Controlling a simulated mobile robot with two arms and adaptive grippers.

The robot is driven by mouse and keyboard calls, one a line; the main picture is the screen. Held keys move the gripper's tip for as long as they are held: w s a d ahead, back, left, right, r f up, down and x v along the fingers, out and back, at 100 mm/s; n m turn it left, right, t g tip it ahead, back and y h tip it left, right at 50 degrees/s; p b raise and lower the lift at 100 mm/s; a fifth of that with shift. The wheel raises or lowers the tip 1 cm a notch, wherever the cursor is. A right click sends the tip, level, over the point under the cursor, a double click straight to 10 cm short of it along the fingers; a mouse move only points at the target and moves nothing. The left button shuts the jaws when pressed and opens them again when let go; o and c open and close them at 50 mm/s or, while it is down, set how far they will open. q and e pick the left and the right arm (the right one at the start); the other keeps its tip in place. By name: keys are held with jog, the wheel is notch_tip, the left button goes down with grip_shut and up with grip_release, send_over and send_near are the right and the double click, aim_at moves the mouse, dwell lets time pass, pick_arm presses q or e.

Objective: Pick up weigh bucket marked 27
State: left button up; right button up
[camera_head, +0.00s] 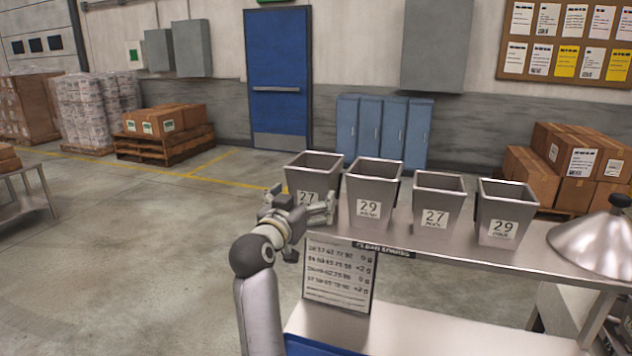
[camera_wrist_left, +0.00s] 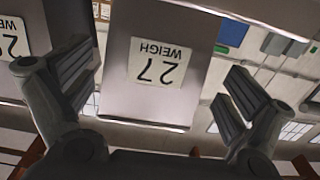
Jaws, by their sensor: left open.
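The weigh bucket marked 27 (camera_head: 314,170) is a grey, tapered open-top metal bucket, the leftmost in a row on the steel shelf. My left gripper (camera_head: 304,204) is in front of it and hides the lower part of it and part of its label. In the left wrist view, which is upside down, the bucket (camera_wrist_left: 160,103) with its "27 WEIGH" label stands between the two open fingers. Both fingers look apart from its sides. My right gripper is not in view.
Close on the right stands a bucket marked 29 (camera_head: 371,189), then another marked 27 (camera_head: 437,202) and another marked 29 (camera_head: 503,212). A metal dome (camera_head: 598,245) sits at the shelf's right end. A printed board (camera_head: 338,275) hangs below the shelf (camera_head: 460,252). Floor at left is open.

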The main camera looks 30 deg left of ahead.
pick_arm(q)
jog(key=shift+w, duration=0.4)
jog(key=p+x, duration=0.2)
jog(key=x, duration=0.2)
jog(key=shift+d, duration=0.1)
jog(key=shift+w+f, duration=0.15)
jog(key=shift+w, duration=0.25)
jog(key=c, duration=1.1)
jog(key=shift+c, duration=0.5)
jog(key=shift+r, duration=0.2)
